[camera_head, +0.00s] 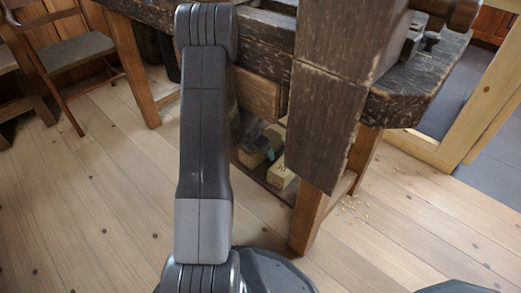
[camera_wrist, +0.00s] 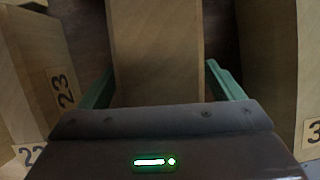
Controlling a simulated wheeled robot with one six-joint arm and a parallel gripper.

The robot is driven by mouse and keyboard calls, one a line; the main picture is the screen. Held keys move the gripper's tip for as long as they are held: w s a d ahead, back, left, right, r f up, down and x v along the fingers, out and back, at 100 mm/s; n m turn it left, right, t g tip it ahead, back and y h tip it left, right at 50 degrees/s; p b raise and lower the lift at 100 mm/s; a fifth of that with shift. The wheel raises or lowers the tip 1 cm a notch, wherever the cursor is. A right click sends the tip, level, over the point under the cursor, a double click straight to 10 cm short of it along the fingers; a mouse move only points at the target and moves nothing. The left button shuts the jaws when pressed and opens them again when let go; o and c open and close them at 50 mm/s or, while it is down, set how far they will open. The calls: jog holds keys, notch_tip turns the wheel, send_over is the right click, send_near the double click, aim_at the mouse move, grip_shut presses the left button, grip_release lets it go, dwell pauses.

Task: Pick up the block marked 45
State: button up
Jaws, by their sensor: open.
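No block with a readable 45 shows in either view. In the wrist view, my gripper (camera_wrist: 160,72) is open, with one green finger on each side of a plain wooden block (camera_wrist: 155,45). No number shows on the visible face of this block, and I cannot tell whether the fingers touch it. In the head view, my gripper (camera_head: 264,141) is partly hidden at the low shelf under the workbench. A pale block (camera_head: 280,175) with a small label, too small to read, lies on that shelf near it.
In the wrist view, a block marked 23 (camera_wrist: 28,75) stands close on the left, and a label 22 (camera_wrist: 30,153) shows below it. Another block (camera_wrist: 275,60) with a cut-off label starting with 3 is on the right. The workbench (camera_head: 330,90) overhangs the shelf; its leg (camera_head: 307,215) stands close.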

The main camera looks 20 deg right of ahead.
jog(key=shift+c, duration=0.2)
jog(key=shift+r, duration=0.1)
jog(key=c, duration=1.2)
jog(key=shift+c, duration=0.2)
jog(key=shift+r, duration=0.2)
jog(key=shift+r+p, duration=0.4)
jog(key=shift+p, duration=0.2)
